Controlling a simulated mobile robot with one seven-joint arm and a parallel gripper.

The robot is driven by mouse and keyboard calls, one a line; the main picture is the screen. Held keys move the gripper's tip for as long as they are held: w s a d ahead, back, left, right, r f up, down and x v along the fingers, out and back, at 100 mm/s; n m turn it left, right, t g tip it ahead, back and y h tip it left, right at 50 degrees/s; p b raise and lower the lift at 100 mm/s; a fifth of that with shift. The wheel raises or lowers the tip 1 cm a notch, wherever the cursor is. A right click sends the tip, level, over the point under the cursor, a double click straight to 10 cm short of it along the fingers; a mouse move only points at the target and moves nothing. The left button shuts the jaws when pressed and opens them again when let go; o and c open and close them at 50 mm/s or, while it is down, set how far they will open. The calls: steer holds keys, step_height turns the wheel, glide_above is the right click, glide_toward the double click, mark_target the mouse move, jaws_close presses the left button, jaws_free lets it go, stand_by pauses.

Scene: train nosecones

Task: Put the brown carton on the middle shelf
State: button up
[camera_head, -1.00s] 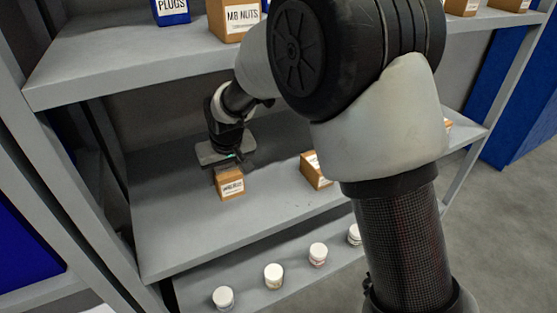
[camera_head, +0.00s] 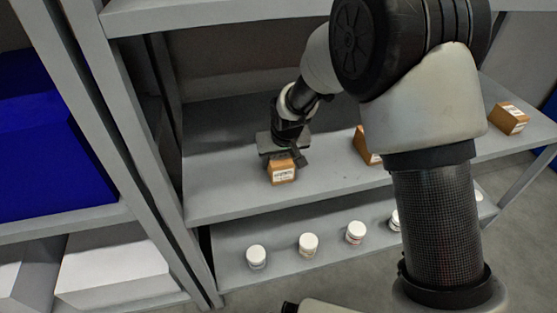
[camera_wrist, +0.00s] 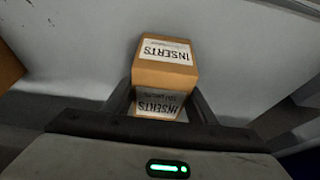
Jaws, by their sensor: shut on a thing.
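A small brown carton (camera_head: 281,171) with a white label is at the left part of the middle shelf (camera_head: 225,200). In the wrist view the carton (camera_wrist: 165,68) shows labels reading INSERTS on two faces. My gripper (camera_head: 280,158) reaches down over it from behind in the head view. In the wrist view my gripper (camera_wrist: 158,103) has one finger on each side of the carton and is shut on it. I cannot tell whether the carton's underside touches the shelf.
Another brown carton (camera_head: 366,146) stands to the right, partly hidden by my arm, and one more (camera_head: 508,118) is farther right. Several white-lidded jars (camera_head: 308,244) stand on the shelf below. The upper shelf (camera_head: 220,14) overhangs. A grey upright (camera_head: 130,130) bounds the left side.

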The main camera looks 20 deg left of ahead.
steer(key=shift+f, duration=0.15)
steer(key=o, duration=1.2)
steer(key=shift+o, duration=0.2)
